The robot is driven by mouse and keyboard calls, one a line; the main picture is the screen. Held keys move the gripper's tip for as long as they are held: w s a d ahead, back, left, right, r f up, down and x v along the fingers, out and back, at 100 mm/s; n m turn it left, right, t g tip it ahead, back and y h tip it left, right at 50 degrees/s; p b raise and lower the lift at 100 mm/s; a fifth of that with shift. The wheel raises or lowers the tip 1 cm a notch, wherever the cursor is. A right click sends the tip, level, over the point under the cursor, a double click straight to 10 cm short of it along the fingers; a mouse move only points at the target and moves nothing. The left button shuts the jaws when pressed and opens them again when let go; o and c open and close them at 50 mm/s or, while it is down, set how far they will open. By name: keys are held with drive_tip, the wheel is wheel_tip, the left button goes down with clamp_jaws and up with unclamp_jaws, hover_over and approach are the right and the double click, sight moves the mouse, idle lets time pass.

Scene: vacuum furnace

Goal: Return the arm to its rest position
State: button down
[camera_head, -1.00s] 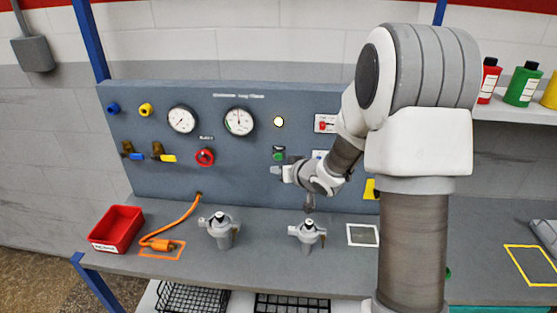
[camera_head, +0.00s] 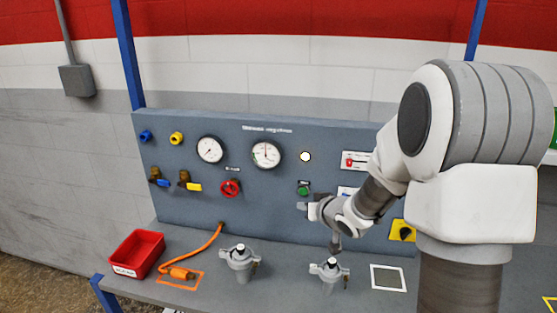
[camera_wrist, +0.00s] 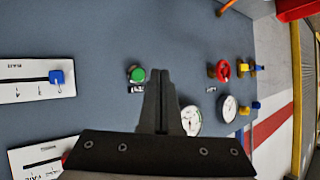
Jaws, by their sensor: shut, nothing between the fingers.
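My arm reaches in from the right side of the head view. My gripper (camera_head: 303,206) is in front of the grey-blue control panel (camera_head: 270,138), just below the green button (camera_head: 303,190). In the wrist view my gripper (camera_wrist: 160,75) has its two dark fingers together, with nothing between them. The green button (camera_wrist: 136,74) shows just left of the fingertips there. I cannot tell how far the fingertips are from the panel. My arm hides part of the panel's right side.
The panel carries two gauges (camera_head: 266,154), a red knob (camera_head: 230,188) and valves with yellow and blue handles (camera_head: 188,182). On the bench stand a red bin (camera_head: 137,254), an orange hose connector (camera_head: 181,273) and two grey metal fittings (camera_head: 239,262). Open space lies before the panel.

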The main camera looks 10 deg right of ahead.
drive_tip(key=s+d+r+m+g+h, duration=0.2)
drive_tip(key=s+d+r+h, duration=0.25)
drive_tip(key=s+r, duration=0.7)
drive_tip(key=s+a+g, duration=0.2)
drive_tip(key=s, duration=0.9)
drive_tip(key=s+a+g, duration=0.1)
drive_tip(key=s+a, duration=0.2)
drive_tip(key=s, duration=0.7)
drive_tip(key=shift+s+r+n+g+y, duration=0.15)
drive_tip(key=shift+s+n+g+y, duration=0.2)
drive_tip(key=shift+n+g+y, duration=0.1)
